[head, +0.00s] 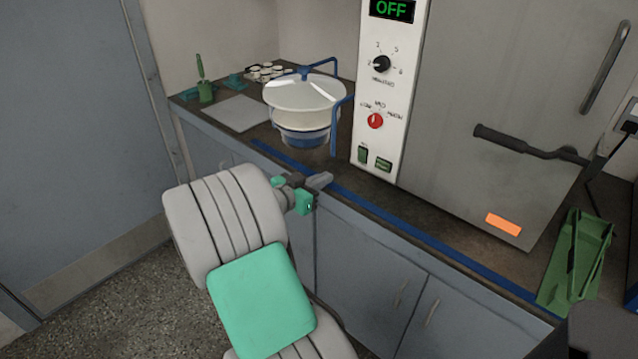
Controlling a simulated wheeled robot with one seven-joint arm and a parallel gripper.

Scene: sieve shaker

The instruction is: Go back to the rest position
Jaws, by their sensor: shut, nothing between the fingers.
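My gripper (321,180) shows in the head view at the end of my folded grey and green arm, near the front edge of the worktop. Its fingers are shut and empty, pointing right. The sieve shaker (306,92) stands on the worktop behind and above my gripper, with a pale round lid, a blue clamp frame and a white and blue body. My gripper appears apart from it.
The worktop (440,215) has a blue strip along its front edge. A control panel (391,85) reading OFF adjoins a large grey door (505,110) with handles. A green tray (577,262) lies at right. A pale board (235,113) and a green holder (206,92) are at left.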

